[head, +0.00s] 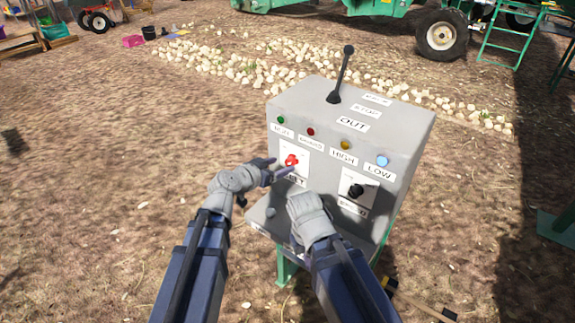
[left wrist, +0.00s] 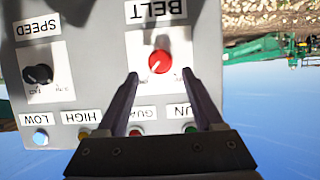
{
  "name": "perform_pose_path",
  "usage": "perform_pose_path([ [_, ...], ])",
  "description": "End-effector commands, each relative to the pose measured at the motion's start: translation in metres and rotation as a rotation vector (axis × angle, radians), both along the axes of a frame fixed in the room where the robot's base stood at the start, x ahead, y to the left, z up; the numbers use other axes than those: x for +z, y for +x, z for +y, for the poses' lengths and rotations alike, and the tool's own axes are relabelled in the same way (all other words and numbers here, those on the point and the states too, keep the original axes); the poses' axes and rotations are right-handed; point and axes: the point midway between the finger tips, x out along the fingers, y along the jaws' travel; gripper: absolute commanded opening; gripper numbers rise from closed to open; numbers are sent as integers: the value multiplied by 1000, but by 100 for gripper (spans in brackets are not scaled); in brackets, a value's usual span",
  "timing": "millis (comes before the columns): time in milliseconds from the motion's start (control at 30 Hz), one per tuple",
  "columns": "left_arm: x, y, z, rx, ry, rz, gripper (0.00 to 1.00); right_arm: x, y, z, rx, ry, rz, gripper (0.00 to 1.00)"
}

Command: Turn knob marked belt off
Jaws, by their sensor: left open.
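The red belt knob (head: 292,159) sits on a white plate on the sloped front of a grey control box (head: 400,130). In the left wrist view the red knob (left wrist: 161,62) appears upside down, below the BELT label (left wrist: 157,10), with a small white mark on its face. My left gripper (head: 283,167) is open in front of the knob. Its fingers (left wrist: 160,75) stand on either side of the knob with gaps, and I cannot tell the remaining depth. My right gripper's wrist (head: 311,217) is in front of the box's lower front; its jaws are not clear.
A black speed knob (head: 357,190) is to the right of the red one. Coloured lights, including a blue one (head: 382,160), line the panel above. A black lever (head: 342,72) stands on top. White onions (head: 250,70) lie behind, near a green machine (head: 350,7).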

Motion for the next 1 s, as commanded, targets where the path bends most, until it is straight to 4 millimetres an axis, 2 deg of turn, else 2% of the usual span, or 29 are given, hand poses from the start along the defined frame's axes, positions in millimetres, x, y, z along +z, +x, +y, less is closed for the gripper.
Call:
perform_pose_path([
  [100,-11,18,-12,-2,0,0,69,-11,0,0,0,0,0,0],
  [267,-18,33,-23,-1,0,0,69,-18,0,0,0,0,0,0],
  [600,-18,36,-26,0,0,0,68,-18,0,0,0,0,0,0],
  [1000,-18,36,-26,0,0,0,23,-18,0,0,0,0,0,0],
])
